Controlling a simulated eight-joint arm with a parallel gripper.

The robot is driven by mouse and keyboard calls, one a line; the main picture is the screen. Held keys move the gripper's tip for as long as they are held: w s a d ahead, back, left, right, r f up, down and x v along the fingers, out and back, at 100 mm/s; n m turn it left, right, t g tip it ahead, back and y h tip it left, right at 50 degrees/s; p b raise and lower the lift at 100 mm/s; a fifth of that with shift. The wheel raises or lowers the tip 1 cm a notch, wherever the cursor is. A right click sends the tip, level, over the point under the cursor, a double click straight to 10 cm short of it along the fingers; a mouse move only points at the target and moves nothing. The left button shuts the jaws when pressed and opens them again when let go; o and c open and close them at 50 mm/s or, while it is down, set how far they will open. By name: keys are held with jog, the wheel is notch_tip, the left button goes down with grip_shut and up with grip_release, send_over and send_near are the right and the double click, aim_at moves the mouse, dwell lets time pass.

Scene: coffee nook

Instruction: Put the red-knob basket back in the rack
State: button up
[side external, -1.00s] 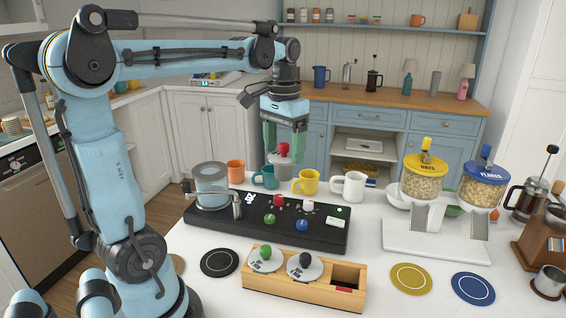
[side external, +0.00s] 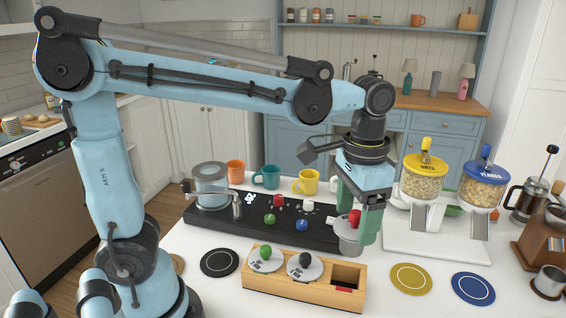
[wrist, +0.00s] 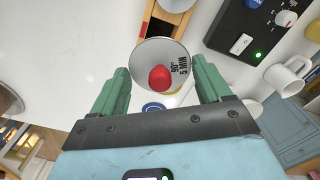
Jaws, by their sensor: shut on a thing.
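The red-knob basket (side external: 348,243) is a grey cup with a pale lid and a red knob, held in my gripper (side external: 355,222). My gripper's green fingers are shut on it. In the wrist view the lid (wrist: 176,54) reads "90° 5 MIN", with the red knob (wrist: 160,78) between the fingers (wrist: 160,84). The wooden rack (side external: 275,288) stands in front on the counter. Its left and middle slots hold a green-knob basket (side external: 265,262) and a black-knob basket (side external: 304,268). The right slot, with a red label (side external: 344,290), is empty. The held basket appears above and behind that slot.
The black control panel (side external: 322,238) with small knobs lies behind the rack. Orange, teal and yellow mugs (side external: 308,182) stand beyond it. Two cereal dispensers (side external: 424,180) stand at right. Yellow (side external: 411,279) and blue (side external: 473,288) coasters lie right of the rack.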

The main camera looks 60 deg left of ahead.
jog(key=shift+f, duration=2.9)
jog(key=shift+f, duration=3.05)
dwell(0.8)
jog(key=o, duration=1)
jog(key=shift+r, duration=6.05)
